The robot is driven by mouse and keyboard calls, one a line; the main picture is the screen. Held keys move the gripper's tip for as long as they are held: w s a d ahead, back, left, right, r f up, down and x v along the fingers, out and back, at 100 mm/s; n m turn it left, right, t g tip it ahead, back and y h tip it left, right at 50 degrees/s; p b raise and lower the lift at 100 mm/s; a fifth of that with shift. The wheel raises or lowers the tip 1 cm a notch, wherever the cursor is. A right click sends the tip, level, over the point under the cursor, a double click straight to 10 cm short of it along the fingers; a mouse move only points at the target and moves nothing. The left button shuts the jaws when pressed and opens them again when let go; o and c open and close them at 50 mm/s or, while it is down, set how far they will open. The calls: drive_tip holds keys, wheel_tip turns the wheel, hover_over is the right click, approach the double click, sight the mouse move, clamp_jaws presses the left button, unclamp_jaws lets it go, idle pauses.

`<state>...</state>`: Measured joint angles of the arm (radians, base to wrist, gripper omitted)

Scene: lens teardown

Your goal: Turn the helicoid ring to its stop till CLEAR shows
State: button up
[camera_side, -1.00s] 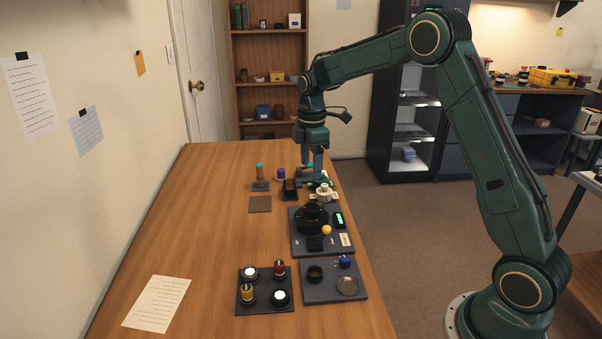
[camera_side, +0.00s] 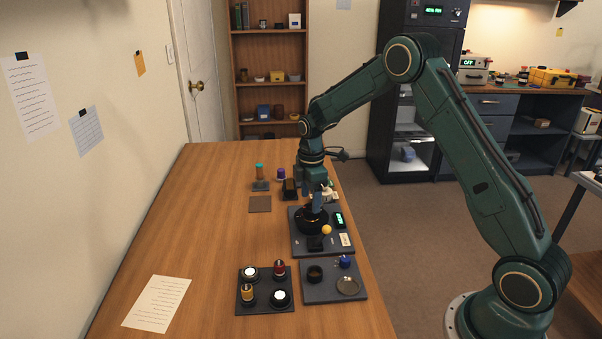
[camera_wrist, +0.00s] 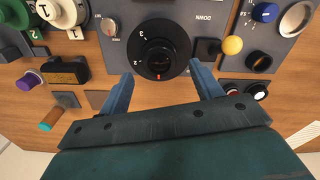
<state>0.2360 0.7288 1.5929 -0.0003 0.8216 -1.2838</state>
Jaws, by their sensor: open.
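In the side view the black ring (camera_side: 310,224) sits on a dark grey base plate (camera_side: 332,249). My gripper (camera_wrist: 159,82) has its two blue fingers apart, one on each side of the ring's near edge, with nothing between them. In the side view my gripper (camera_side: 318,203) is just above the ring. A small display (camera_side: 339,219) glows green beside the ring; its text is too small to read.
A yellow ball-shaped knob (camera_side: 326,230) stands close to the ring. A cream knob (camera_wrist: 66,10) and a brown-black block (camera_wrist: 66,70) lie to its left in the wrist view. A tray of several round parts (camera_side: 264,307) is at the front. The table's left side is mostly clear.

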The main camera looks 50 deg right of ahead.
sight(310, 207)
drive_tip(key=shift+f, duration=1.7)
drive_tip(key=c, duration=1)
